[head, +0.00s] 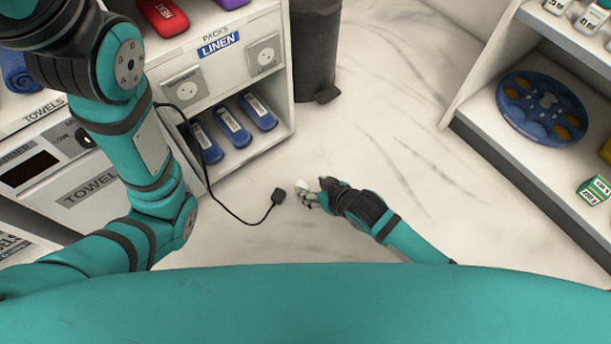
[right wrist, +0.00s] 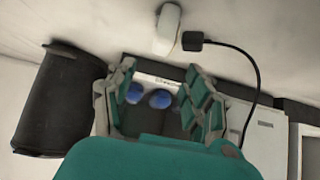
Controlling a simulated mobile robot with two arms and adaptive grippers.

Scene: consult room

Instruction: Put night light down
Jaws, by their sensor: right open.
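The night light (head: 301,184) looks like a small white block at floor level beside the fingertips of my right gripper (head: 308,197) in the head view. In the right wrist view the white night light (right wrist: 166,30) shows beyond the fingers, with none of them closed around it. My right gripper (right wrist: 162,95) has its fingers spread wide and nothing between them. Whether a fingertip touches the night light I cannot tell. My left arm crosses the left side of the head view; its gripper is out of the picture.
A black plug on a cord (head: 278,196) lies close left of the night light. A shelf unit marked LINEN (head: 218,46) with blue items stands at upper left, a dark bin (head: 316,50) behind. Right shelves hold a blue round tray (head: 541,107).

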